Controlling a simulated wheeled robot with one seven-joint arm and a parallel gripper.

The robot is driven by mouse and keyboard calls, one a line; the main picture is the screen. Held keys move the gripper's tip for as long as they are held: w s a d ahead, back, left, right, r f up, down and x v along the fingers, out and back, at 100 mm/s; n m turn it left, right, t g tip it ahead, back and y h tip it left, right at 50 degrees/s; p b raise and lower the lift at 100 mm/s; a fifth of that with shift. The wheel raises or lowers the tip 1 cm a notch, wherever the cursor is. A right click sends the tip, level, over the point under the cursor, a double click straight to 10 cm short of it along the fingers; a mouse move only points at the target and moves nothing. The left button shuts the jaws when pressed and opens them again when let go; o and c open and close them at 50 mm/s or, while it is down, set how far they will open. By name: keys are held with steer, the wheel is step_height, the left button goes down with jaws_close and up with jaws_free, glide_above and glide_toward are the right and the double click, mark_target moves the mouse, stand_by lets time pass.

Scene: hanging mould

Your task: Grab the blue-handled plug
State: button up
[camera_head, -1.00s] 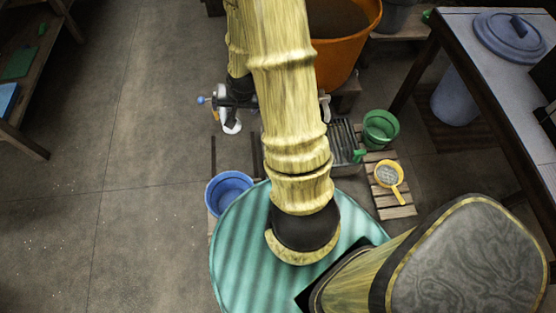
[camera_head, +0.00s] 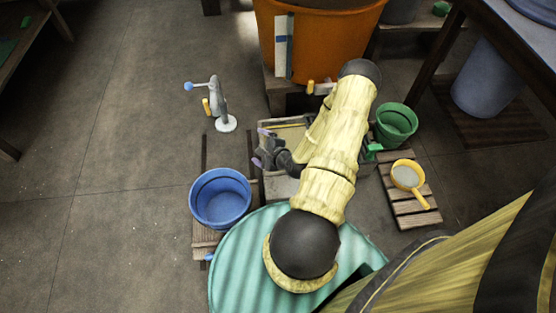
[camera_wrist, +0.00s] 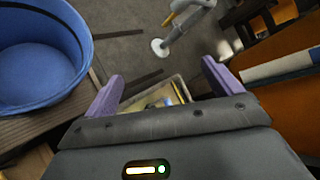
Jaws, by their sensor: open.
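I cannot make out a blue-handled plug for certain. A blue knob (camera_head: 188,86) sits on a thin rod from a grey stand (camera_head: 218,100) with a round white base, left of centre in the head view. A small blue bit (camera_head: 208,257) shows at the pallet's edge below the blue bucket, too small to identify. My gripper (camera_head: 261,147) is open and empty, its purple fingers pointing left over a grey tray. In the wrist view its fingertips (camera_wrist: 163,72) are apart above the tray (camera_wrist: 135,103), with the stand's base (camera_wrist: 160,47) beyond them.
A blue bucket (camera_head: 220,201) stands left of my gripper. A large orange tub (camera_head: 330,45) stands behind. A green bucket (camera_head: 397,122) and a yellow strainer (camera_head: 407,176) are at the right. A ribbed green round surface (camera_head: 240,265) is in front. The floor at left is clear.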

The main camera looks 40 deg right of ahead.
steer(key=s+d+f+m+t+h+b, duration=0.1)
steer(key=s+f+m+h+b, duration=0.1)
steer(key=f+m+h+b, duration=0.1)
steer(key=s+d+f+m+t+h+b, duration=0.1)
steer(key=s+d+f+m+h+b, duration=0.1)
steer(key=f+m+b, duration=0.3)
steer(key=s+d+f+m+t+h+b, duration=0.1)
steer(key=s+d+f+m+h+b, duration=0.1)
steer(key=f+m+b, duration=0.3)
step_height(320, 180, down, 4)
steer(key=shift+f+m+h, duration=0.15)
steer(key=shift+m+h, duration=0.75)
steer(key=shift+m, duration=0.6)
steer(key=shift+s+d+f+m+h, duration=0.2)
steer(key=shift+s+m+h, duration=0.2)
steer(key=shift+m+h, duration=0.35)
steer(key=shift+r, duration=0.1)
steer(key=shift+w, duration=0.1)
steer(key=shift+w+d+b, duration=0.25)
steer(key=shift+w+b, duration=0.05)
steer(key=shift+b, duration=0.15)
steer(key=b+x, duration=0.6)
steer(key=x, duration=0.5)
steer(key=shift+w+f, duration=0.2)
steer(key=shift+f, duration=0.05)
steer(key=shift+y, duration=0.25)
